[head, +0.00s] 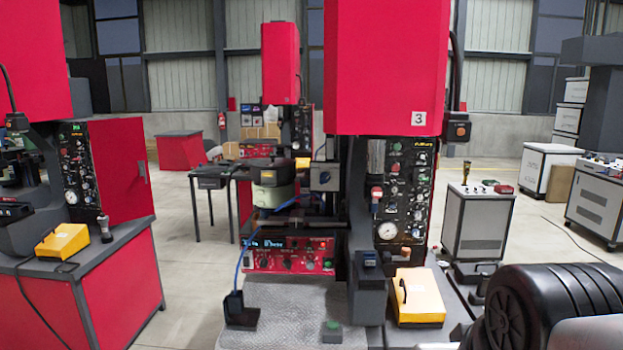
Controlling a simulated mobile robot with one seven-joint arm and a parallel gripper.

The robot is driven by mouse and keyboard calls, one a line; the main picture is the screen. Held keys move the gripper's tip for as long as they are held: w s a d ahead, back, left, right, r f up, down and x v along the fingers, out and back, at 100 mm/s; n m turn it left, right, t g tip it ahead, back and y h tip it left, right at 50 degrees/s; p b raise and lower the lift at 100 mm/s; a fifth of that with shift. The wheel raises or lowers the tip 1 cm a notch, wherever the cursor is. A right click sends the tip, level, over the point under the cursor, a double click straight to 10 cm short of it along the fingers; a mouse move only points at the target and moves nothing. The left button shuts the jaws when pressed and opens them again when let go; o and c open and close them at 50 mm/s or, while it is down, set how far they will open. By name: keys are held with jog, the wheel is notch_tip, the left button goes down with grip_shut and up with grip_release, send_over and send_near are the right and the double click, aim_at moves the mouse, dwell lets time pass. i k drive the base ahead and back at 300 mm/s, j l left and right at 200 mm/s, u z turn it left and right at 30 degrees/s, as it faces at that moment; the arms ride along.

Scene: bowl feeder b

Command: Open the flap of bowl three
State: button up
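The red machine marked 3 (388,65) stands at the centre. A pale greenish bowl (273,194) sits on its left side, behind the front panel, with a dark upper part. A small yellow piece (303,163) shows just above the bowl's right edge; I cannot tell whether it is the flap, or whether a flap is open. A yellow box-like cover with a black handle (418,297) lies at the machine's front right and looks closed. My gripper is not in view. A black ribbed part, probably of my arm, fills the lower right corner.
A grey textured table top (290,305) lies in front of the machine, with a blue cable running to a black block (240,313). Another red machine stands at left with a yellow cover (62,241). Grey cabinets (479,222) stand at right. Open floor lies between the machines.

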aim_at(268, 179)
jog(key=i+j+u, duration=0.35)
jog(key=j, duration=0.2)
jog(key=i+j+u, duration=0.7)
jog(key=i, duration=0.4)
